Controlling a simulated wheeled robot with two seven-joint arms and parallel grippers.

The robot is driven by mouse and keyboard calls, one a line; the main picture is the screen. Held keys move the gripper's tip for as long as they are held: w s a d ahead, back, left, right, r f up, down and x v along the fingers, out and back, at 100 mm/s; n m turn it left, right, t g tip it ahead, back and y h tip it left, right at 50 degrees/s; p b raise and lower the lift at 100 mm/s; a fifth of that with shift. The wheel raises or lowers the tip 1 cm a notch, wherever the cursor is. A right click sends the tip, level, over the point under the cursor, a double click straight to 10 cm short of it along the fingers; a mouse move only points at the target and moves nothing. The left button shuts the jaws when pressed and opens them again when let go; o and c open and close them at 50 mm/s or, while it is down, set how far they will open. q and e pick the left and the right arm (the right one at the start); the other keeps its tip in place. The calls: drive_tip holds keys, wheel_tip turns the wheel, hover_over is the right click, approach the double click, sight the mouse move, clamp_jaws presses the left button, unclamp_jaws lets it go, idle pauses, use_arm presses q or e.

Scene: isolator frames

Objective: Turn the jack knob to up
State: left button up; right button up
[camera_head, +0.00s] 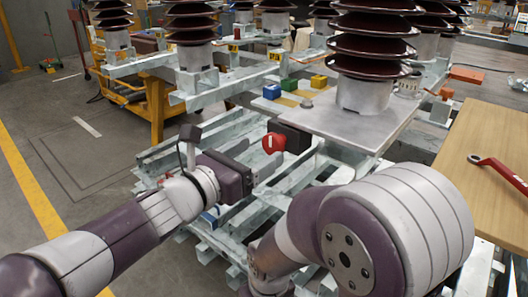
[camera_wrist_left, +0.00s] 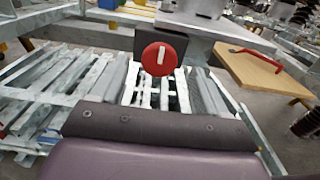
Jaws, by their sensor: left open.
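The jack knob is a round red knob with a white mark (camera_head: 272,143), fixed to the front of a dark box (camera_head: 292,137) under the grey metal plate's edge. In the left wrist view the knob (camera_wrist_left: 163,58) faces the camera, and its white mark looks close to vertical. My left gripper (camera_head: 248,170) is just left of and below the knob, apart from it, open and empty. Its dark body (camera_wrist_left: 160,127) fills the bottom of the left wrist view; its fingertips are hard to make out there. My right arm shows at the lower right, but its gripper is not visible.
A slatted metal frame lies below the knob. A wooden table (camera_head: 487,150) with a red-handled tool (camera_head: 497,172) stands at right. Open floor is at left.

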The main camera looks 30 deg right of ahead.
sight(270, 145)
use_arm(q)
drive_tip(key=shift+x, duration=1.55)
drive_tip(key=c, duration=1)
